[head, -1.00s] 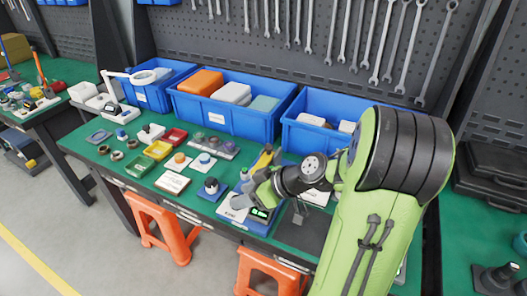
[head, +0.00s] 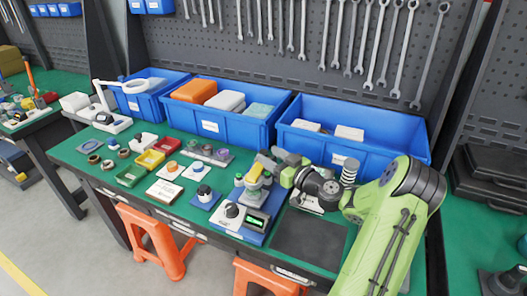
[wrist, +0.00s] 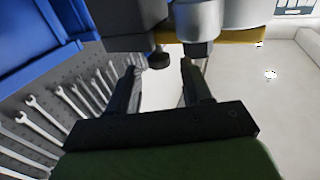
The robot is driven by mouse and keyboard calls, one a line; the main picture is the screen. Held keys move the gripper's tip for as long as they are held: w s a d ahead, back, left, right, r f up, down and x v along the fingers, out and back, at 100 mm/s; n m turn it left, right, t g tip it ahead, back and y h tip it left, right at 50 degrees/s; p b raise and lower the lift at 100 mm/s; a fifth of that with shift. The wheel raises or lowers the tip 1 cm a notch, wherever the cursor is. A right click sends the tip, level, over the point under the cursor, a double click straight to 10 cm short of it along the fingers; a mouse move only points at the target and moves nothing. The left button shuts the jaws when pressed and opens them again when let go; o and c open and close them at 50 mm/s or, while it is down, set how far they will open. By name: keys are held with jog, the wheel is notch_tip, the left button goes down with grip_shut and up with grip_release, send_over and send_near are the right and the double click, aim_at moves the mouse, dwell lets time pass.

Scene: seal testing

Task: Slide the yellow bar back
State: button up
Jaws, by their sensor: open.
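The seal tester (head: 239,217) stands at the bench's front edge, with a blue base, a white panel, a dark knob and a lit green display. The yellow bar (head: 265,163) is at its upper rear and is partly hidden by my gripper (head: 279,166), which is close beside it. In the wrist view a yellow strip (wrist: 240,37) shows behind grey cylindrical parts of the tester (wrist: 195,25). My gripper (wrist: 160,72) has its two dark fingers apart, with a dark knob-like part near the gap. I cannot tell whether the fingers touch anything.
Blue bins (head: 225,125) line the bench's back, below a wrench board. Small red, yellow and green trays (head: 150,160) and several small parts lie to the left. A dark mat (head: 308,238) right of the tester is clear. Orange stools (head: 150,240) stand in front.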

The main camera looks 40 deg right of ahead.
aim_at(266, 153)
jog(key=w, duration=0.3)
jog(key=shift+w+a, duration=0.25)
jog(key=shift+w, duration=0.15)
grip_shut()
